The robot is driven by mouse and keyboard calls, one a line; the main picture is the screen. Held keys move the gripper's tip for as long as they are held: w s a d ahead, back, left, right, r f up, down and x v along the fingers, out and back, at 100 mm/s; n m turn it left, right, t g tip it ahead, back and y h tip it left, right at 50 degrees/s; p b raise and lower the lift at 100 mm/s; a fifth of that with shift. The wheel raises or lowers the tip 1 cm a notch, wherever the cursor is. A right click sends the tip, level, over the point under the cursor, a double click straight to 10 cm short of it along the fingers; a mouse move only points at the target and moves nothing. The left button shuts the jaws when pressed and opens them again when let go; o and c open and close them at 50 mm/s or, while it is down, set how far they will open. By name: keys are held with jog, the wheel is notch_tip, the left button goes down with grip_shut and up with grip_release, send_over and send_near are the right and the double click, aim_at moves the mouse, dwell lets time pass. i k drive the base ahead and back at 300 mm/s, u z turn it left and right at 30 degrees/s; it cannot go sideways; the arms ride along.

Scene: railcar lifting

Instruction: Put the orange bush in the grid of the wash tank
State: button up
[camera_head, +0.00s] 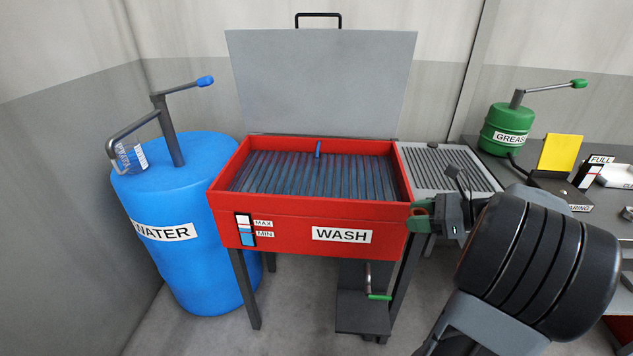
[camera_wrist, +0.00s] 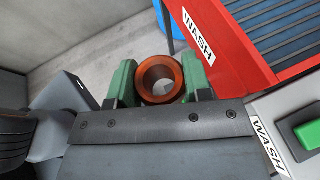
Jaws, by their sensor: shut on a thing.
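The orange bush (camera_wrist: 159,79) is a short ring with a round hole, seen end-on in the wrist view between the green fingers. My gripper (camera_wrist: 158,85) is shut on it. In the head view my gripper (camera_head: 420,217) is at the right front corner of the red wash tank (camera_head: 285,232), outside its wall, and the bush is hard to make out there. The tank's lid (camera_head: 322,80) stands open. The grid (camera_head: 310,178) of dark slats lies inside the tank, uncovered. A small blue spout (camera_head: 318,149) stands at its back edge.
A blue water drum (camera_head: 190,240) with a pump handle stands left of the tank. A grey ribbed drain board (camera_head: 450,168) adjoins the tank's right side. A green grease pump (camera_head: 507,128) and a yellow piece (camera_head: 559,154) stand on the bench at right. A pedal (camera_head: 362,312) is below the tank.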

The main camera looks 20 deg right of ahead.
aim_at(320, 183)
jog(key=i, duration=0.9)
jog(key=u, duration=0.05)
